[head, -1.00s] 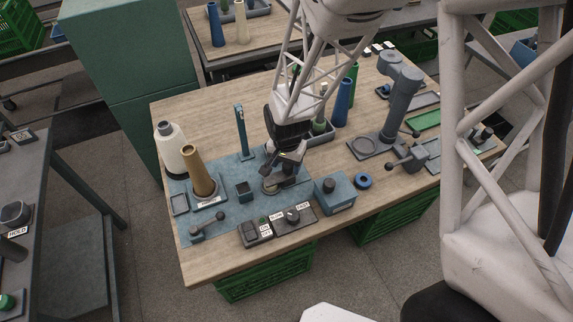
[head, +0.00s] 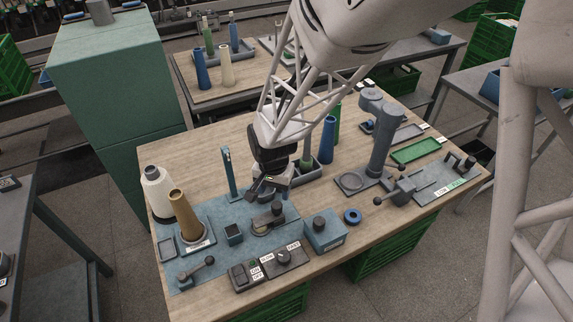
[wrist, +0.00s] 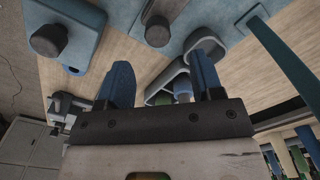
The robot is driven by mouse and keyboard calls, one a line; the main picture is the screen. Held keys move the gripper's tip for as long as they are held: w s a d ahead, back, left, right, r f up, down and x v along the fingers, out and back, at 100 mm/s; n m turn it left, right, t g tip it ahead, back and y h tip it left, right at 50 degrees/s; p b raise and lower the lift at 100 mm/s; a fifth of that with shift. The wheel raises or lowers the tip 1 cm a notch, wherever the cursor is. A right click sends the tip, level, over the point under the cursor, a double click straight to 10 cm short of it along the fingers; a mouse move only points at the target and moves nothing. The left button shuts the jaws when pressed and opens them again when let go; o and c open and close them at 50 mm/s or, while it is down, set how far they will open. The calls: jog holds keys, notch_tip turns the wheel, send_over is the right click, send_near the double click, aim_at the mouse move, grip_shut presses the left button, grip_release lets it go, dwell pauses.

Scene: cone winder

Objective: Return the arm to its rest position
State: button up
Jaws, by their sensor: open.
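My gripper (head: 266,190) hangs over the bench, open and empty, just above and behind a dark round knob (head: 276,208) on a small base. In the wrist view my gripper (wrist: 163,82) shows its two blue-grey fingers spread apart with nothing between them. The dark knob also shows there (wrist: 158,32), beyond the fingertips. My lattice forearm reaches down from the top of the head view.
A blue post (head: 229,172) stands left of my gripper, with a brown cone (head: 184,215) and a white cone (head: 156,190) farther left. Right are a blue box (head: 324,232), blue and green cones in a tray, and a grey column (head: 381,140).

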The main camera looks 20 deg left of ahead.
dwell(0.3)
jog(key=s+d+r+t, duration=0.1)
jog(key=d+r, duration=0.7)
jog(key=d, duration=0.3)
jog(key=d+r, duration=0.8)
jog(key=d, duration=0.4)
jog(key=s+d+r, duration=0.4)
jog(key=s+d, duration=0.2)
jog(key=d, duration=0.2)
jog(key=s+d+r+t, duration=0.1)
jog(key=s+d+r, duration=0.3)
jog(key=s+d, duration=0.3)
jog(key=shift+s+d+r+t, duration=0.25)
jog(key=shift+s+d+t, duration=0.05)
jog(key=shift+d, duration=0.3)
